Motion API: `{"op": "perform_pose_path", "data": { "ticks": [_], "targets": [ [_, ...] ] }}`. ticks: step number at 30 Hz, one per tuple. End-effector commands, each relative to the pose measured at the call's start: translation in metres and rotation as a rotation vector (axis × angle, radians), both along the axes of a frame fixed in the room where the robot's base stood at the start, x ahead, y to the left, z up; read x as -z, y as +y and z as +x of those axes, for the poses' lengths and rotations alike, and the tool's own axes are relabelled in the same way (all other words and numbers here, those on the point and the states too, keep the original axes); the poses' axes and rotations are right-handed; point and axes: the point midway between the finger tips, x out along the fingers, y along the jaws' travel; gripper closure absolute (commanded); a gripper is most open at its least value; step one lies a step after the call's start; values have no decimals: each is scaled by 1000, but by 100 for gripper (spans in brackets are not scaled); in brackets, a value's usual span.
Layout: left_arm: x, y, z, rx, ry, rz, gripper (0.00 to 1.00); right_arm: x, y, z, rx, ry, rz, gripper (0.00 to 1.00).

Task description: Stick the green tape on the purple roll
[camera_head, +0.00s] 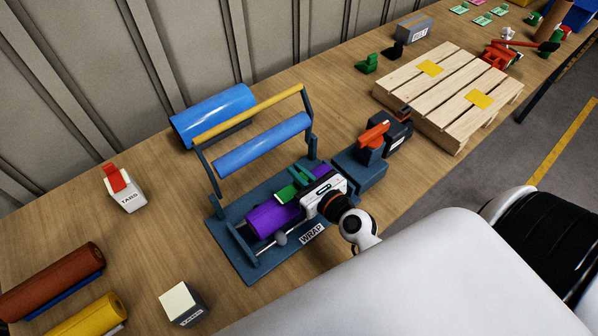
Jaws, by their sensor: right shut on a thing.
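The purple roll (270,219) lies on the blue wrap stand (232,243) in the middle of the bench. The green tape (288,192) shows as a short strip at the upper right end of the roll, beside the fingers of my right gripper (297,190). That gripper is shut on the green tape, and its white and black body hides the roll's right end. I cannot tell whether the tape touches the roll. My left gripper is not in view.
A blue roll (212,115) lies behind the stand's yellow-barred frame (250,115). A tabs dispenser (123,190) is at left, with brown (52,282) and yellow (90,318) rolls in front. A red-handled device (375,135) and pallet (450,90) stand to the right.

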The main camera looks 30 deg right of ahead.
Motion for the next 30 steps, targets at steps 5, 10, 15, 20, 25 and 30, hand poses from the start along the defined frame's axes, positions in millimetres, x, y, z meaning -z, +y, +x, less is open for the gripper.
{"op": "perform_pose_path", "data": {
  "ticks": [5,10,15,20,25,30],
  "targets": [
    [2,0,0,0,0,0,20,2,0,0,0,0,0,100],
    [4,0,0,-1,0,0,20,5,0,0,0,0,0,100],
    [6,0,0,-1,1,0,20,7,0,0,0,0,0,100],
    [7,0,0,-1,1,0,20,9,0,0,0,0,0,100],
    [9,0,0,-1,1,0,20,11,0,0,0,0,0,100],
    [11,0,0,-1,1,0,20,13,0,0,-1,1,0,100]
  ]
}}
